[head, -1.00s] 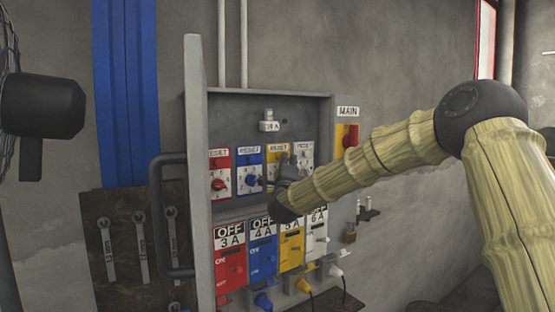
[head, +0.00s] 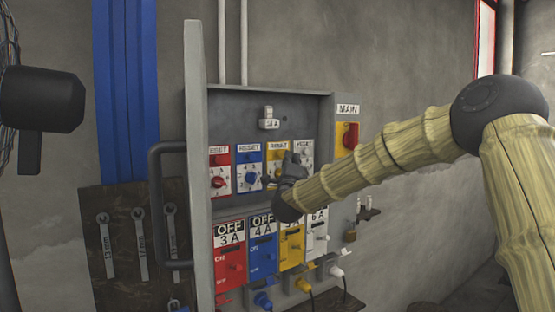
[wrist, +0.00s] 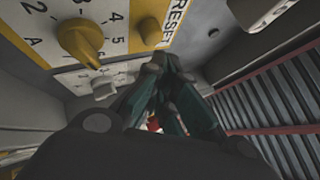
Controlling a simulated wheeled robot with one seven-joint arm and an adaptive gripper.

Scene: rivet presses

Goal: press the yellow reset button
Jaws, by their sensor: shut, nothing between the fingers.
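The yellow reset button (wrist: 150,30) is a round knob beside the RESET label on the yellow panel in the wrist view. A yellow selector dial (wrist: 80,42) with numbers around it sits to its left. In the head view the yellow panel (head: 271,159) is partly hidden behind my gripper (head: 290,160). My gripper is shut and empty, its dark fingertips (wrist: 155,72) just below the button in the wrist view. They look apart from it; the exact gap in depth cannot be told.
Red (head: 219,172) and blue (head: 249,170) reset panels stand left of the yellow one, a white one (head: 305,152) right. Breakers marked OFF (head: 230,255) sit below. The open cabinet door (head: 197,130) has a black handle. A red MAIN switch (head: 350,136) is at the right.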

